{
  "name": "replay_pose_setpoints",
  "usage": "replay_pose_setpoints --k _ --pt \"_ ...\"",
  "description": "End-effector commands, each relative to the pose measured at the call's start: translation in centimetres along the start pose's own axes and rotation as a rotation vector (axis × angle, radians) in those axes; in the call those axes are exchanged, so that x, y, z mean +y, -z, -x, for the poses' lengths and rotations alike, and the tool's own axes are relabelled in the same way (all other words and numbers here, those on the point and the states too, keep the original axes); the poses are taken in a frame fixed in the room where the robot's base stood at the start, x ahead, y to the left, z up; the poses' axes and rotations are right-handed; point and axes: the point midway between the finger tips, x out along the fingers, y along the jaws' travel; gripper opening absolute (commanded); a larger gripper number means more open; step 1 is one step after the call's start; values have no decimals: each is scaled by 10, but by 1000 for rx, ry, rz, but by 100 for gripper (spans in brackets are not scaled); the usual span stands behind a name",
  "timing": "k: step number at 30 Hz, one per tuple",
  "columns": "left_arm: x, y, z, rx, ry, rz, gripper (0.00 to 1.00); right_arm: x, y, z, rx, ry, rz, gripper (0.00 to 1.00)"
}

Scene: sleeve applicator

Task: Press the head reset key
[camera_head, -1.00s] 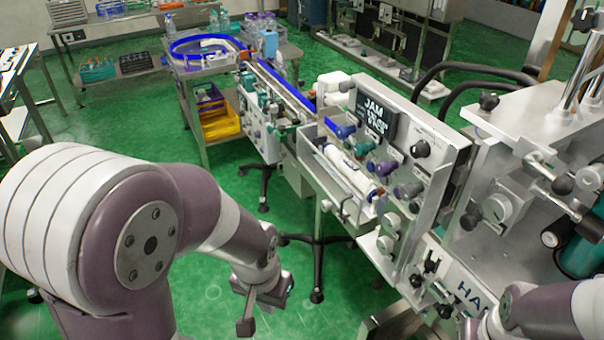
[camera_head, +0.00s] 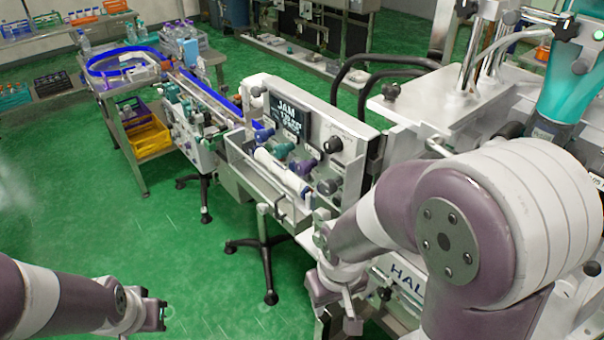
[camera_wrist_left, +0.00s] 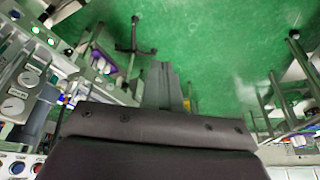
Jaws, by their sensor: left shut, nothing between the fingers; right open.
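The machine's upright control panel (camera_head: 345,125) stands right of centre in the head view. It carries a dark display (camera_head: 293,118) reading "JAM" with smaller lines below, and several dark, teal and purple knobs. I cannot tell which control is the head reset key. My right gripper (camera_head: 347,312) is open and empty, low in front of the machine, below and apart from the panel. My left gripper (camera_head: 158,313) is shut and empty over the floor at lower left, well away from the panel. Its closed fingers also show in the left wrist view (camera_wrist_left: 162,85).
A white roller (camera_head: 280,170) lies in a tray before the panel. A blue-edged conveyor (camera_head: 210,92) runs to a round table of bottles at the back left. A yellow crate (camera_head: 148,138) sits under it. A wheeled stand foot (camera_head: 265,248) is on the floor. Green floor at left is clear.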

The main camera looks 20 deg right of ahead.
Motion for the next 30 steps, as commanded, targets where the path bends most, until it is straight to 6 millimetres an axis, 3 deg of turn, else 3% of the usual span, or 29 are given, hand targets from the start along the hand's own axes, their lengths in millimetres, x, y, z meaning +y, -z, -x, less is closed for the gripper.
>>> replay_pose_setpoints --k 3,6,10,12,16,30 --pt "44 69 1 252 -12 -211 0 0 3 22 1 0 0 43" --pt "88 119 7 493 5 -383 0 0 4 35 1 0 0 43" --pt "145 160 27 782 61 -560 0 0 6 48 1 0 0 43" --pt "168 171 39 906 97 -624 0 0 6 53 1 0 0 43" --pt "194 178 54 1048 148 -688 0 0 7 57 0 0 0 43" --pt "202 181 58 1093 169 -702 0 0 7 57 0 0 0 43"
